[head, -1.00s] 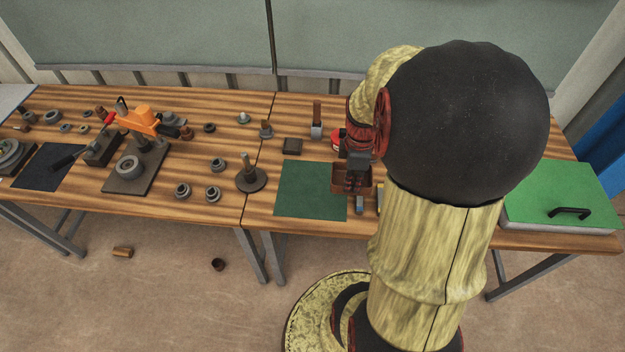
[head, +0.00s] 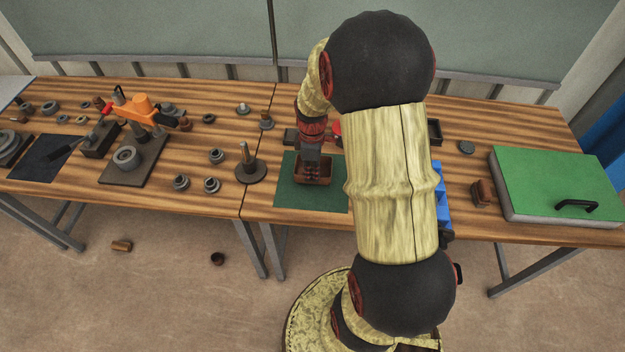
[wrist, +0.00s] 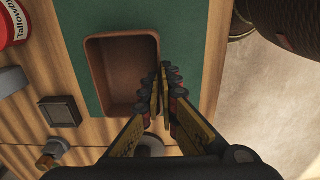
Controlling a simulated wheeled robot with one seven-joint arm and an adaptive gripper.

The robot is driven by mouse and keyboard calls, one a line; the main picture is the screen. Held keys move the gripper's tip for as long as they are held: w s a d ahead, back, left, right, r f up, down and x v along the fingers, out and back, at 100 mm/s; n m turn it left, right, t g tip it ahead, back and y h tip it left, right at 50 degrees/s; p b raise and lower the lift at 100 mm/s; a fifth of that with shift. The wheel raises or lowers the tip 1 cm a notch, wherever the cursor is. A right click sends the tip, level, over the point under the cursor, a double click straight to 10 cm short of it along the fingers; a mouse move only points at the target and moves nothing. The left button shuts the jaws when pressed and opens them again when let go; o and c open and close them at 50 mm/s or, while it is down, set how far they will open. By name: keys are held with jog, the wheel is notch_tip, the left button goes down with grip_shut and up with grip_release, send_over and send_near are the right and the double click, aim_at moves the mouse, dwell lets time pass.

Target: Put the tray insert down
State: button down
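The tray insert, a small brown open box (head: 301,178), is over the green mat (head: 289,197) on the right-hand bench. It shows empty in the wrist view (wrist: 118,75), with the mat around it. My gripper (head: 312,176) points down at the tray. In the wrist view my gripper's fingertips (wrist: 163,82) are close together on either side of the tray's right wall, shut on it. I cannot tell whether the tray's bottom touches the mat.
A red tin (wrist: 14,24) and a small dark square dish (wrist: 60,112) lie beside the mat. A spindle on a round base (head: 250,174) stands left of it. A green-topped case (head: 557,180) is at the right. My arm hides part of the bench.

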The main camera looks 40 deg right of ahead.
aim_at(312, 183)
jog(key=shift+f, duration=1.45)
jog(key=shift+f, duration=0.1)
jog(key=c, duration=2.1)
grip_release()
jog(key=shift+o, duration=0.3)
